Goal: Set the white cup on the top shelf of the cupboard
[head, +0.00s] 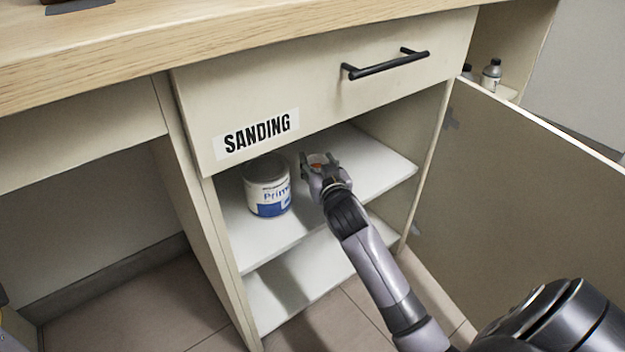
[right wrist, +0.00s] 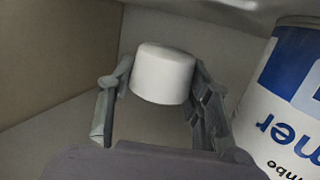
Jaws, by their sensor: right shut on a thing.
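The white cup (right wrist: 163,74) sits between the two fingers of my right gripper (right wrist: 160,92) in the right wrist view, and the fingers are shut on it. In the head view my right gripper (head: 318,164) reaches into the open cupboard (head: 195,215), over the top shelf (head: 378,166). The cup is mostly hidden there by the gripper. I cannot tell whether its base touches the shelf. My left gripper is not in view.
A primer can (head: 268,190) stands on the top shelf just left of the gripper; it also fills the right of the wrist view (right wrist: 285,105). The drawer (head: 315,85) hangs low above. The open door (head: 540,180) is at right. The shelf's right part is clear.

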